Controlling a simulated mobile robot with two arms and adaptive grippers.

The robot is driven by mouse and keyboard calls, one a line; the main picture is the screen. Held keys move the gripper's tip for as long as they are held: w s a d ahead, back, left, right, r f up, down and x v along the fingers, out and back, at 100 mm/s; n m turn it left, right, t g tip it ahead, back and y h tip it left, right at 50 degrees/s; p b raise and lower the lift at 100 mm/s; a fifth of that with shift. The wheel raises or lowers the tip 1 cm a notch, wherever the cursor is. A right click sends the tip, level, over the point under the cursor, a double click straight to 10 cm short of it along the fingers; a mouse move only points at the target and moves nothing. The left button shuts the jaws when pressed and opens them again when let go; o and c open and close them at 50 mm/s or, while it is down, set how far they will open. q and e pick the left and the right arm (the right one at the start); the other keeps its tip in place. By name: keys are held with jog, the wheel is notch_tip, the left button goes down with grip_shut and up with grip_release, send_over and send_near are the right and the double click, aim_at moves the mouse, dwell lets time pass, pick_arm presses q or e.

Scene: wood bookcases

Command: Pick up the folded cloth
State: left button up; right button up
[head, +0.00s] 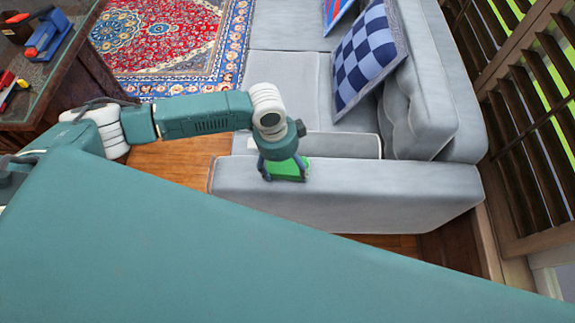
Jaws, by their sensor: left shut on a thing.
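The folded cloth (286,171) is a small green piece at the near armrest of the grey sofa, in the head view. My left gripper (283,172) reaches down over the armrest and is shut on the cloth, with its fingers at the cloth's sides. The gripper's wrist hides part of the cloth. I cannot tell whether the cloth touches the armrest or is slightly above it. My right gripper is not in view.
The grey sofa (345,197) holds a checkered blue cushion (366,57). Wooden shutters (530,110) stand at the right. A dark table (50,95) with tools is at the left. A red patterned rug (165,45) lies beyond; wooden floor shows between.

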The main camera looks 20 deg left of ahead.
aim_at(286, 169)
pick_arm(q)
jog(key=shift+r, duration=0.1)
notch_tip(286, 169, up, 20)
jog(key=shift+p, duration=0.3)
